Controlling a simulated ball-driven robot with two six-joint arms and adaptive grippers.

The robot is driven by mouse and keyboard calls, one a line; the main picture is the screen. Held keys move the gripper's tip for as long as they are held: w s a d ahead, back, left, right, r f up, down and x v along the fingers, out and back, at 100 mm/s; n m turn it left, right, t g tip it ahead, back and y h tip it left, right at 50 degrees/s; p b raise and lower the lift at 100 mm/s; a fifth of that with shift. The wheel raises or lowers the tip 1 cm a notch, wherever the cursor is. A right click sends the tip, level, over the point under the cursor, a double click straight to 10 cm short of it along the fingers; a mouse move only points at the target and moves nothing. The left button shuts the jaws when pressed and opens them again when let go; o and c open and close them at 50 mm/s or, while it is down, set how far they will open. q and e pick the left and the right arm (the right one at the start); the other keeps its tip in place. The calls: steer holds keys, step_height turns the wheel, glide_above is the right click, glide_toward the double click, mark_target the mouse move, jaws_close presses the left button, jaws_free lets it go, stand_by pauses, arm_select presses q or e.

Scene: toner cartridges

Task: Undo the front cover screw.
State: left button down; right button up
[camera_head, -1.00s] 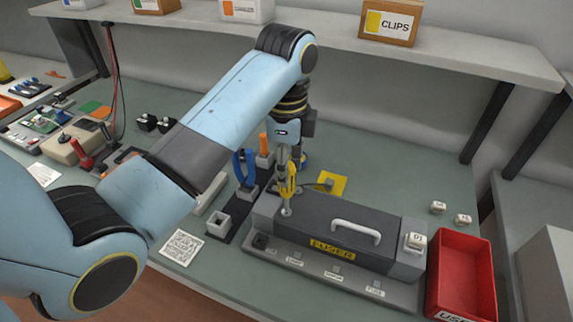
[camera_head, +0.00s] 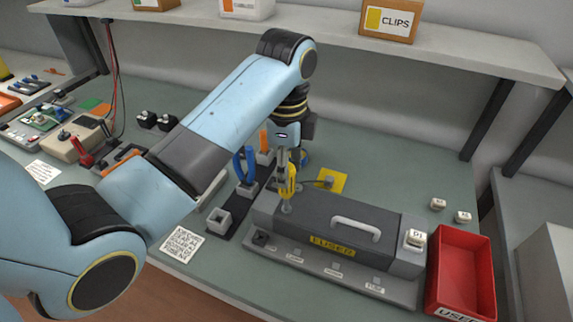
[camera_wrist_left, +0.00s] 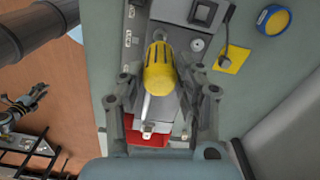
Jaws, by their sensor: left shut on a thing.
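My left gripper (camera_head: 287,168) is shut on a yellow-handled screwdriver (camera_head: 289,186) above the left end of the dark grey fuser unit (camera_head: 310,222). The screwdriver is close to upright. Its lower end meets a small round grey feature on the unit's top; the screw itself cannot be made out. In the left wrist view, the yellow handle (camera_wrist_left: 160,70) sits between the fingers of my left gripper (camera_wrist_left: 163,92). A grey jointed shape at that view's left edge may be my right gripper (camera_wrist_left: 25,103); its jaws are unclear.
A red bin (camera_head: 463,270) stands right of the fuser unit. Blue-handled pliers (camera_head: 245,166) stand in a holder to its left, near an orange-handled tool (camera_head: 264,142). A yellow pad (camera_head: 331,180) lies behind it. A shelf with a CLIPS box (camera_head: 391,20) runs along the back.

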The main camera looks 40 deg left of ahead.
arm_select(q)
steer(key=shift+f, duration=0.25)
steer(key=n, duration=0.7)
stand_by(0.3)
steer(key=n, duration=0.7)
steer(key=n, duration=0.7)
steer(key=shift+s, duration=0.1)
